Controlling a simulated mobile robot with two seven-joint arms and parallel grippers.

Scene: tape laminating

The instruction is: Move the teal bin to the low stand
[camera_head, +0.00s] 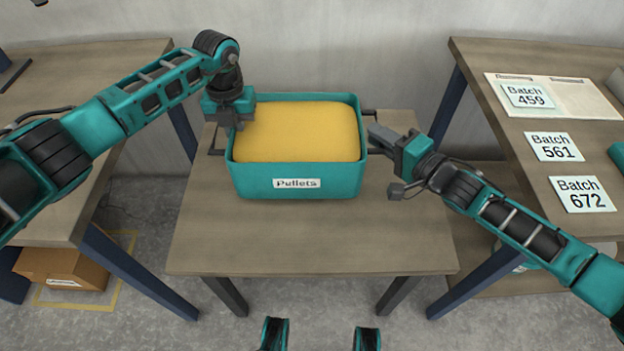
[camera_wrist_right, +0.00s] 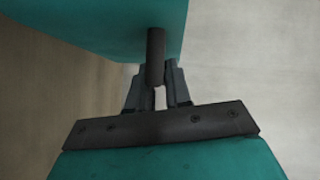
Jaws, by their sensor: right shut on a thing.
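The teal bin (camera_head: 250,182), labelled Pellets and filled with yellow pellets (camera_head: 300,132), is upright over the middle of the low stand (camera_head: 320,240). I cannot tell whether its base touches the stand top. My right gripper (camera_head: 380,138) is at the bin's right side, shut on its dark handle, a bar that shows between the fingers in the right wrist view (camera_wrist_right: 156,55). My left gripper (camera_head: 236,120) points down at the bin's left rim, near the left handle (camera_head: 215,145). Its fingertips are partly hidden, so its grip is unclear.
A taller table (camera_head: 135,60) stands at left and another (camera_head: 500,140) at right, with batch cards (camera_head: 583,194) on it. A cardboard box (camera_head: 62,267) is on the floor at left. The stand's front part is clear.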

